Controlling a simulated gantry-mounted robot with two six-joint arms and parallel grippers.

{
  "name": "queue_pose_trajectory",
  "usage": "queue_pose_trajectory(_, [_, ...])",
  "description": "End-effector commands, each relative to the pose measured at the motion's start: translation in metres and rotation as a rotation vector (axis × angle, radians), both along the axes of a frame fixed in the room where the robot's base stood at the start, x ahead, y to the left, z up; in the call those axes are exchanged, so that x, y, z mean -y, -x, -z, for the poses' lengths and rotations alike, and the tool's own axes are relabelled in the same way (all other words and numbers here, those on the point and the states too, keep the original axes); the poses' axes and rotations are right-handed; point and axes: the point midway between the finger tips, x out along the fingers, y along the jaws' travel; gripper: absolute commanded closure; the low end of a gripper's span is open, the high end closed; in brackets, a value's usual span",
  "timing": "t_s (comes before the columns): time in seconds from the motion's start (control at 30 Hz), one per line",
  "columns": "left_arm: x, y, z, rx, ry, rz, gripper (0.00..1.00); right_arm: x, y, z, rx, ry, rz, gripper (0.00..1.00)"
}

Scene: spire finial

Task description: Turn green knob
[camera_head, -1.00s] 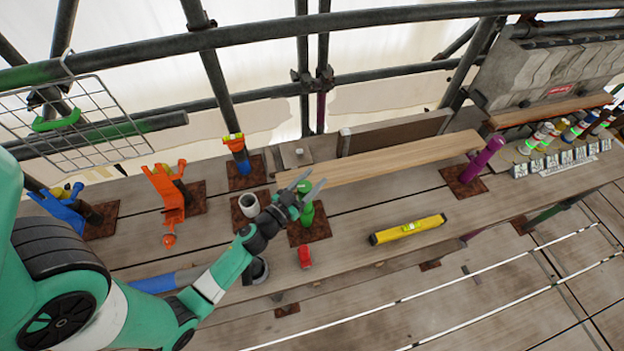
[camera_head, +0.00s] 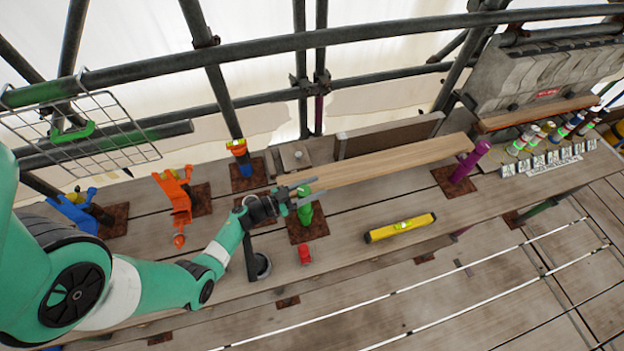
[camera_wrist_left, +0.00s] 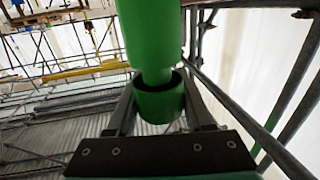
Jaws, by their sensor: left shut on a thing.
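The green knob (camera_head: 305,214) stands upright on a rusty square plate on the plank bench in the head view. My left gripper (camera_head: 305,192) reaches it from the left and is shut on it near its top. In the left wrist view, the green knob (camera_wrist_left: 150,35) rises between the two fingers (camera_wrist_left: 160,102), with a wider green collar low between them. The fingers hide part of the knob in the head view. My right gripper is not in view.
A red piece (camera_head: 304,254) and a dark cup (camera_head: 260,266) are close by. A yellow level (camera_head: 400,228) lies to the right, a purple post (camera_head: 470,161) beyond it. Orange (camera_head: 175,203) and blue (camera_head: 75,212) pieces stand left. A long board (camera_head: 390,166) lies behind.

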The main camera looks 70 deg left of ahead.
Motion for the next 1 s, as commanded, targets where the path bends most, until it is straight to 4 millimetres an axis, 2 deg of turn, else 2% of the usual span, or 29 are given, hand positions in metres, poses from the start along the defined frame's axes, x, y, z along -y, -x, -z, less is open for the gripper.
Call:
queue_pose_trajectory(0.07, [-0.001, 0.000, -0.002, 0.002, -0.001, 0.067, 1.00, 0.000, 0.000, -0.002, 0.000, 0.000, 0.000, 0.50])
queue_pose_trajectory(0.27, [0.005, 0.000, 0.003, 0.003, -0.001, 0.260, 1.00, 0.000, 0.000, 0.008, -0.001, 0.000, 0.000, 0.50])
queue_pose_trajectory(0.7, [0.018, 0.004, 0.007, 0.004, -0.003, 0.669, 1.00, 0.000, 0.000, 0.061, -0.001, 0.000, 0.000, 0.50])
queue_pose_trajectory(1.0, [0.023, 0.008, 0.005, 0.002, -0.003, 0.860, 1.00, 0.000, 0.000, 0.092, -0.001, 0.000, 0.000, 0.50])
